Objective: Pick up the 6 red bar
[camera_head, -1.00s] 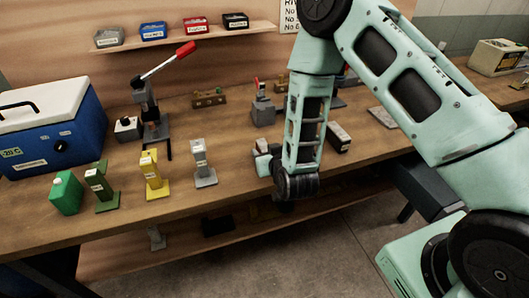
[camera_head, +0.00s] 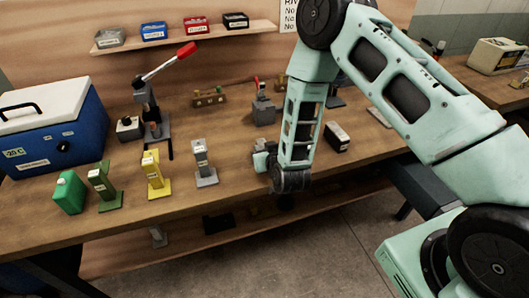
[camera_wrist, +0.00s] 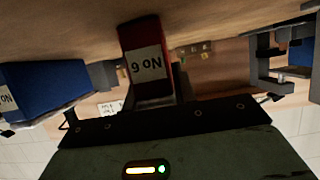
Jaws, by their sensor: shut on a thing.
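The red bar (camera_wrist: 145,60) carries a white label reading "NO 6", upside down in the wrist view. My gripper (camera_wrist: 160,88) is shut on it; the dark palm lies below it in that picture. I cannot tell whether the bar's far end touches the wooden surface. The red bar is hidden there.
On the bench (camera_head: 235,185) stand grey (camera_head: 203,163), yellow (camera_head: 154,174) and green (camera_head: 103,186) labelled stands, a red-handled lever tool (camera_head: 150,105) and a blue cooler (camera_head: 50,125). A dark block (camera_head: 337,137) lies right of my forearm. A blue block (camera_wrist: 45,88) shows in the wrist view.

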